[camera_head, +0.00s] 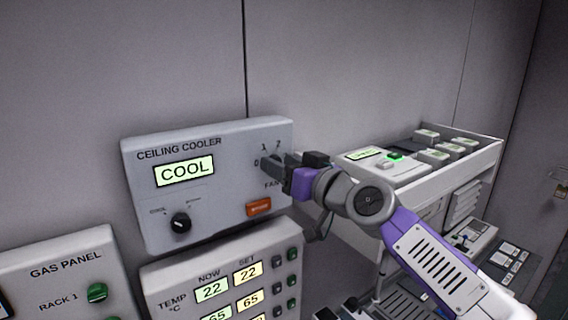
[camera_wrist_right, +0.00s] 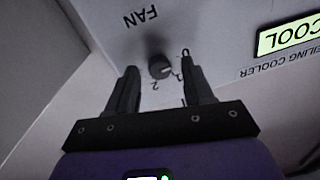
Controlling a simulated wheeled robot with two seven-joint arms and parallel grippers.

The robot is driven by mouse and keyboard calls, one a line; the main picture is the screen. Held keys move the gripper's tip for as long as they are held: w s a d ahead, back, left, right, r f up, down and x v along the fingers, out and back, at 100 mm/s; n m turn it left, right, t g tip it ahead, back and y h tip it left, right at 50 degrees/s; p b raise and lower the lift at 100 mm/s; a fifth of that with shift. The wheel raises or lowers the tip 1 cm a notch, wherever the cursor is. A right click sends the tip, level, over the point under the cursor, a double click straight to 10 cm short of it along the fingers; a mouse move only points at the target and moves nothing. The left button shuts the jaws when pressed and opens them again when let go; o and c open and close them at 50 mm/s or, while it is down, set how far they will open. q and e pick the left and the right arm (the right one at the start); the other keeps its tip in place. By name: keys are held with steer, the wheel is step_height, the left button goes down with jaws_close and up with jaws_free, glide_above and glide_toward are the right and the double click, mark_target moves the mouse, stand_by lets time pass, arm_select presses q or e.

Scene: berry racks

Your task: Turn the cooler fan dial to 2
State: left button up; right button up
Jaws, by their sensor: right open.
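The ceiling cooler panel (camera_head: 215,200) is a grey box on the wall with a lit COOL display (camera_head: 184,171). Its fan dial is hidden behind my right gripper (camera_head: 272,164) in the head view, where marks 0, 1 and 2 show around it. In the right wrist view the panel appears upside down, and the small dark fan dial (camera_wrist_right: 160,67) shows below the FAN label. My right gripper (camera_wrist_right: 160,66) is open, with one finger on each side of the dial. Contact with the dial and its exact pointer setting cannot be told. My left gripper is out of view.
A black COOL selector knob (camera_head: 180,223) and an orange switch (camera_head: 259,207) are on the same panel. The temperature panel (camera_head: 180,278) is just below, and the gas panel (camera_head: 60,288) is lower left. A bench (camera_head: 440,165) with several small boxes stands right.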

jaws_close()
steer(key=shift+m, duration=0.4)
steer(key=m, duration=0.8)
steer(key=m+t+h+p, duration=0.1)
steer(key=m, duration=0.7)
steer(key=m+t, duration=0.1)
steer(key=m, duration=0.7)
steer(key=shift+a+f+h, duration=0.1)
steer(key=shift+f+h, duration=0.05)
steer(key=shift+h, duration=0.25)
steer(key=shift+m+p, duration=0.3)
steer(key=shift+m, duration=0.1)
jaws_free()
